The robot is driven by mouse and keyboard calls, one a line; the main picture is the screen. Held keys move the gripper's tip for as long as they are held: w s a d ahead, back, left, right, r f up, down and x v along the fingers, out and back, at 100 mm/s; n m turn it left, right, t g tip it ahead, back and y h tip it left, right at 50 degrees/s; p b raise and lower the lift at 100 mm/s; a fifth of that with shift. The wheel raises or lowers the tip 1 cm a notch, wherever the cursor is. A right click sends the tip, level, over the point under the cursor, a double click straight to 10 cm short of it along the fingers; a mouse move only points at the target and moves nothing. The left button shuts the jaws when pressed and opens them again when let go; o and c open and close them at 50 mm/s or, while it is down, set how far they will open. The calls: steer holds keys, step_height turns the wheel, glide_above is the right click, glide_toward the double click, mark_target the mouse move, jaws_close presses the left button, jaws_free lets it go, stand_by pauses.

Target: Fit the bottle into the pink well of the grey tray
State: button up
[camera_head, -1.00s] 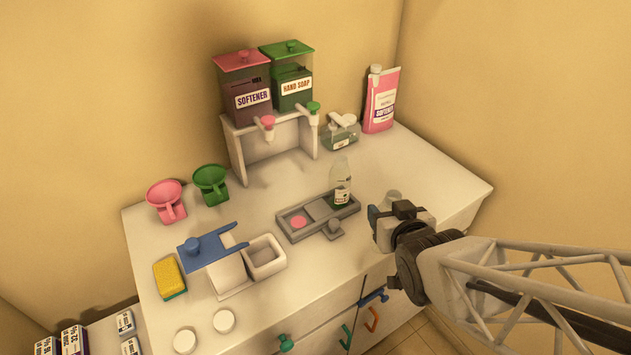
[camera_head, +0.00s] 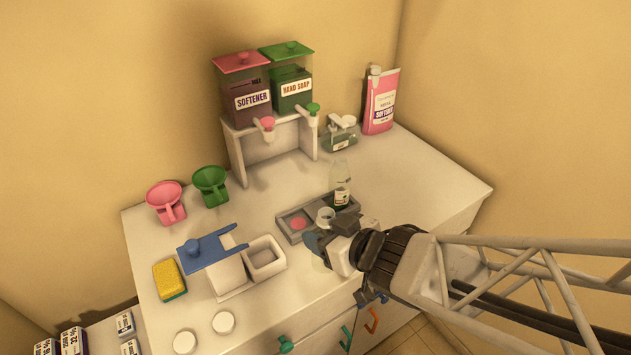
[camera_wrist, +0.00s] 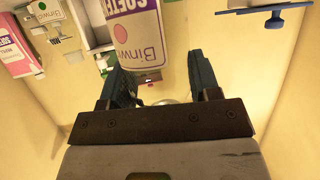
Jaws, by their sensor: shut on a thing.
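The grey tray (camera_head: 288,232) is on the counter, with its pink well (camera_head: 299,223) showing at the left end. My gripper (camera_head: 322,240) is over the tray's front edge, shut on a pale, see-through thing (camera_head: 326,214) that looks like a clear bottle. Its top shows above the fingers; its lower part is faint, and I cannot tell whether it touches the tray. In the wrist view the dark fingers (camera_wrist: 163,88) stand apart, with a small part of the held thing between them.
Softener (camera_head: 247,92) and hand soap (camera_head: 292,85) dispensers stand on a white rack behind. A blue-topped stand (camera_head: 205,249) and white bin (camera_head: 265,258) are left of the tray. Counter right of the tray is mostly clear; a pump bottle (camera_head: 338,138) and pink pouch (camera_head: 380,103) stand behind.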

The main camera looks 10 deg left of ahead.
stand_by(0.4)
steer(key=w+a+f, duration=0.1)
steer(key=w+a, duration=0.8)
steer(key=w, duration=0.4)
steer(key=shift+f, duration=0.3)
steer(key=shift+a, duration=0.1)
steer(key=shift+f, duration=1.75)
steer(key=shift+f, duration=0.15)
steer(key=o, duration=0.9)
steer(key=shift+r, duration=0.2)
